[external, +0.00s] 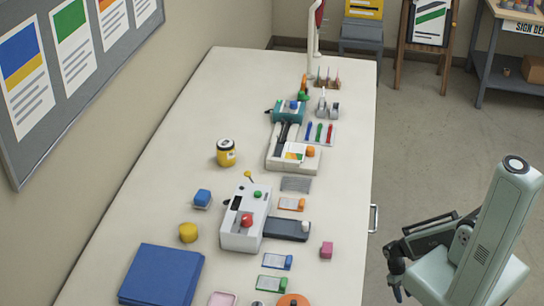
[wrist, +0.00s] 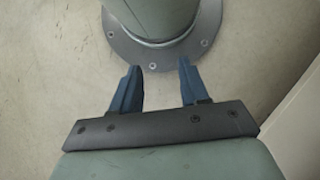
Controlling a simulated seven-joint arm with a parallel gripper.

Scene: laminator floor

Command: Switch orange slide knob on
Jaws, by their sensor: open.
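The orange slide knob (external: 301,204) is a small orange block at the right end of a light, flat slide plate (external: 288,205) on the long white table. It lies behind the dark tray of the white machine. The knob does not show in the wrist view. My gripper (external: 394,280) is off the table's right side, far from the knob and pointing down. In the wrist view, the blue fingers of my gripper (wrist: 157,77) stand apart with nothing between them.
A white machine (external: 245,215) with a red knob stands left of the slide. A grey plate (external: 296,184) lies just behind. The table's right edge has a metal handle (external: 374,218).

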